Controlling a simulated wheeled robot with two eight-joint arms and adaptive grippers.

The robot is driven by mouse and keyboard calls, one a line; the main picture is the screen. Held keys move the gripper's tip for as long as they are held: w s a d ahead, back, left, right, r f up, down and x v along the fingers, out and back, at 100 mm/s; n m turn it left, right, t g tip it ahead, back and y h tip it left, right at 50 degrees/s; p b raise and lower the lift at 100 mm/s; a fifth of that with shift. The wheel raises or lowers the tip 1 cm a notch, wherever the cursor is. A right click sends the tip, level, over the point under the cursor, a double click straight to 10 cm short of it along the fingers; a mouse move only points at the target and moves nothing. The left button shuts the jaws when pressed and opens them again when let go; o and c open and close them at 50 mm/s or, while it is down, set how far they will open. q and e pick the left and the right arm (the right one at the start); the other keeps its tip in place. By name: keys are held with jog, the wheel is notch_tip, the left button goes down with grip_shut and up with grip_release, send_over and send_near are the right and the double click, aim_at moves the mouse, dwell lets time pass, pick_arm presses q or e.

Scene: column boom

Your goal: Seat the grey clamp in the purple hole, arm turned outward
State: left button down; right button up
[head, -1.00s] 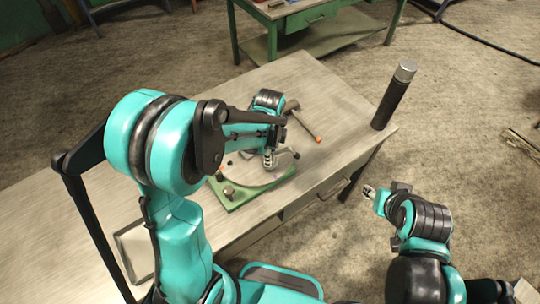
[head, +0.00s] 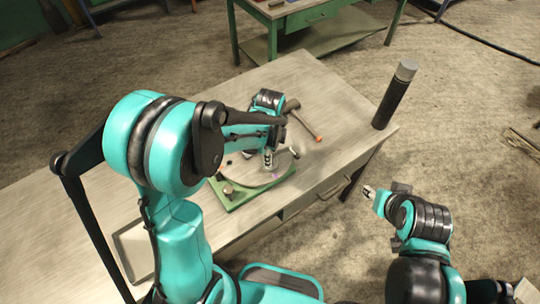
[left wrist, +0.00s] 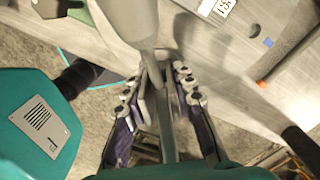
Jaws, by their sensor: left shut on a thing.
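My left gripper (head: 268,160) is over the round grey disc (head: 258,180) on the green base (head: 232,201). It is shut on the grey clamp (left wrist: 150,60), whose shaft runs between the fingers in the left wrist view. In the head view, the clamp's side arm with a dark tip (head: 295,153) points right. A small purple mark (head: 273,176) shows on the disc just below the gripper. Whether the clamp touches the disc, I cannot tell. My right gripper (head: 369,191) is off the table's right side, too small to read.
A hammer (head: 304,121) lies behind and right of the disc on the table. A dark cylinder (head: 394,95) stands at the table's right corner. A flat tray (head: 134,250) is at the lower left. A green bench (head: 310,25) stands behind. The table's far left is clear.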

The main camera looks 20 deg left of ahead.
pick_arm(q)
jog(key=shift+f+b, duration=1.65)
jog(key=shift+f, duration=0.3)
jog(key=c, duration=1.5)
grip_release()
jog(key=shift+c, duration=0.2)
jog(key=shift+r, duration=0.1)
jog(key=shift+r+p, duration=2.7)
jog(key=shift+r, duration=1.05)
